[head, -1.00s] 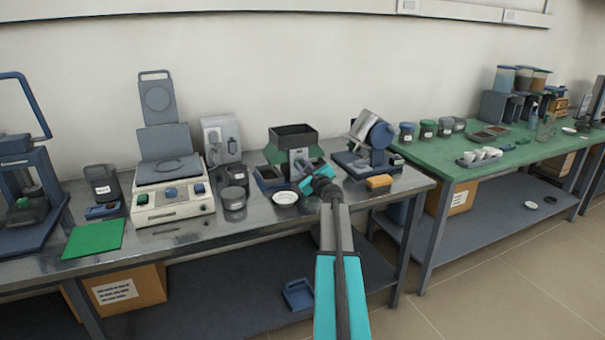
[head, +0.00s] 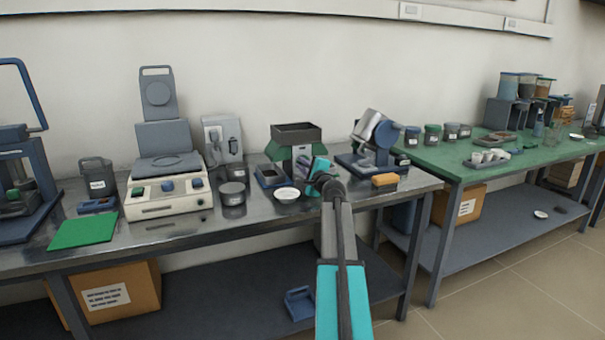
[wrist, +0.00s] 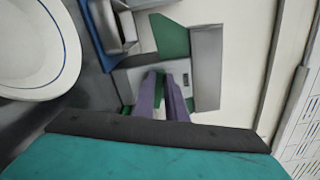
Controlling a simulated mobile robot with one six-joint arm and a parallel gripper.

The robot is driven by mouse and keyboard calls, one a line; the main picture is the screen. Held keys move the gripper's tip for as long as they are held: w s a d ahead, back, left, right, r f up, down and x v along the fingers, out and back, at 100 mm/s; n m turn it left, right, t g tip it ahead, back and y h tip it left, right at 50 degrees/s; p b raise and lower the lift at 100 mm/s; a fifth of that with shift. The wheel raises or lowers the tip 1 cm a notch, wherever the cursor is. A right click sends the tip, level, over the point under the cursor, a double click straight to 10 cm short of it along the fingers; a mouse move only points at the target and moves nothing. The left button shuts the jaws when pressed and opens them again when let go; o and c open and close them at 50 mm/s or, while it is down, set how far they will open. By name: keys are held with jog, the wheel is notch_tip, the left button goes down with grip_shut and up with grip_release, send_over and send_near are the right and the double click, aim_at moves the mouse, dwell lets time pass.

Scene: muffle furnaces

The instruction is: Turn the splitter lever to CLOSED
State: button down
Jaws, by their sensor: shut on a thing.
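The splitter (head: 297,133) stands on the metal bench, with a dark open hopper on top, green sides and a pale front panel. The wrist view shows its grey front and green parts (wrist: 170,37) close up and turned sideways. My gripper (head: 306,161) is at the splitter's front, and its purple fingers (wrist: 163,76) reach up to the front panel in the wrist view. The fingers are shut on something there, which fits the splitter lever. The lever itself is mostly hidden by the fingers, so its setting cannot be read.
A white dish (head: 286,194) lies just left of my gripper. A dark blue tray (head: 269,176) sits left of the splitter. A dark jar (head: 233,194) is farther left.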

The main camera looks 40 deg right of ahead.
jog(key=shift+a+f+n+b, duration=0.1)
jog(key=shift+f+n+b, duration=0.15)
jog(key=shift+n+b, duration=0.75)
jog(key=shift+f+n+b, duration=0.2)
jog(key=shift+n+b, duration=0.6)
jog(key=shift+b, duration=0.25)
jog(key=c, duration=1.8)
grip_release()
jog(key=shift+r, duration=0.1)
jog(key=shift+s, duration=0.1)
jog(key=shift+p+v, duration=0.85)
jog(key=shift+v, duration=5.9)
jog(key=shift+s, duration=0.1)
